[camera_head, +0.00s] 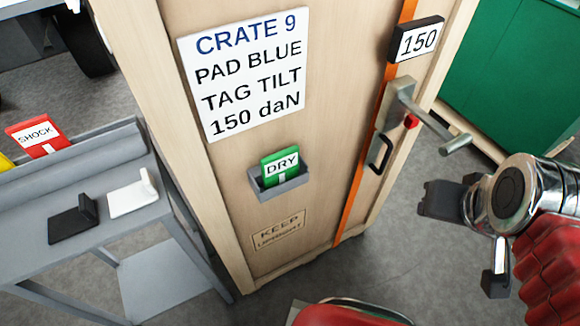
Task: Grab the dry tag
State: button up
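The green tag (281,161) with a white label reading DRY stands upright in a small grey holder (283,186) on the front of the wooden crate (235,165). Its lower part is hidden by the holder's front wall. My gripper (468,237) is at the right, apart from the tag and the crate. Its two dark-tipped fingers are spread wide, with only floor showing between them.
A white sign (247,72) reads CRATE 9, PAD BLUE, TAG TILT, 150 daN. An orange strap (367,150) with a lever ratchet (425,115) lies between my gripper and the tag. A grey stand (100,235) at left holds a red SHOCK tag (37,135), black and white brackets.

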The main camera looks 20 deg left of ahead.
aim_at(281, 167)
jog(key=z, duration=0.05)
jog(key=k, duration=1.35)
jog(key=u, duration=1.45)
jog(key=i, duration=1)
jog(key=u, duration=0.05)
